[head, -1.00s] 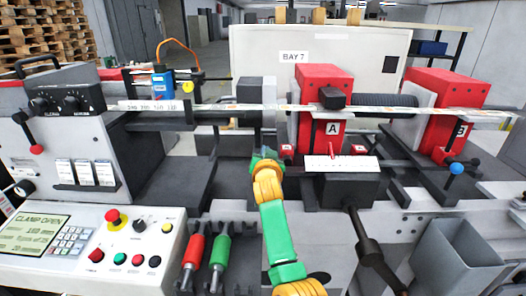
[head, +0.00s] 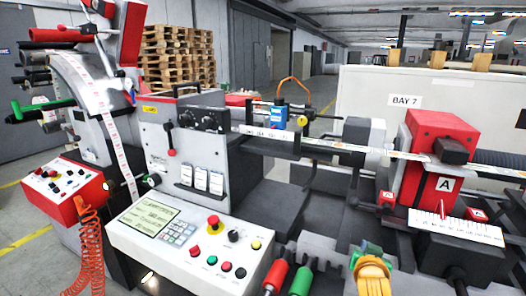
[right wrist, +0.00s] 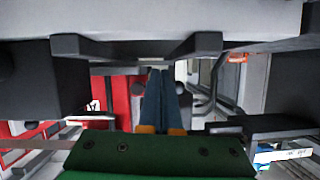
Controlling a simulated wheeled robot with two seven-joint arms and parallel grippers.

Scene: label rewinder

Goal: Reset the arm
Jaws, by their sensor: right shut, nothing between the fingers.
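My right arm (head: 372,278) rises from the bottom edge of the head view, right of centre, in yellow and green. Its far end (head: 366,248) is in front of the machine, left of the red block marked A (head: 436,150). In the right wrist view my right gripper (right wrist: 163,75) has its two blue fingers together with nothing between them. Dark machine parts lie around the fingers there, with a red block (right wrist: 112,95) to their left. My left gripper is not in view.
The control panel (head: 150,262) with buttons stands at the lower middle. Red (head: 276,275) and green (head: 301,280) handles lie left of my arm. A white scale (head: 455,226) sits right of it. A red button box (head: 62,190) with a coiled orange cable is at the left.

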